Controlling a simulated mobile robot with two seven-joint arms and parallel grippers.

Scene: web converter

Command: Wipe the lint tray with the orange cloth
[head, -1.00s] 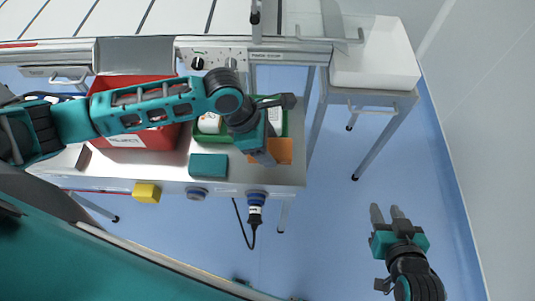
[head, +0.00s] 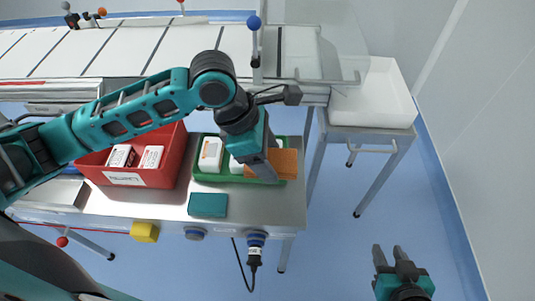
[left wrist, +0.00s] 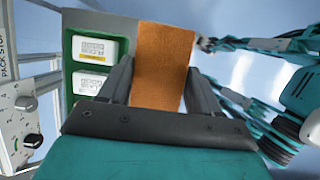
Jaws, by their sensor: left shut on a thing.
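The orange cloth (head: 288,165) is held in my left gripper (head: 264,170), which is shut on it. In the head view it overlaps the right end of the green tray; its height above that is hard to judge. In the left wrist view the cloth (left wrist: 160,62) stands out flat between and beyond the fingers of my left gripper (left wrist: 158,85). A white open tray (head: 372,105) on a stand at the right end of the conveyor may be the lint tray; no label on it is readable. My right gripper (head: 387,256) is open and empty over the floor.
The green tray (head: 207,178) holds white packs. A red bin (head: 160,178) with packs stands to its left. A teal block (head: 208,205) lies at the steel table's front. The conveyor (head: 150,45) and its rail run behind. Floor between table and stand is clear.

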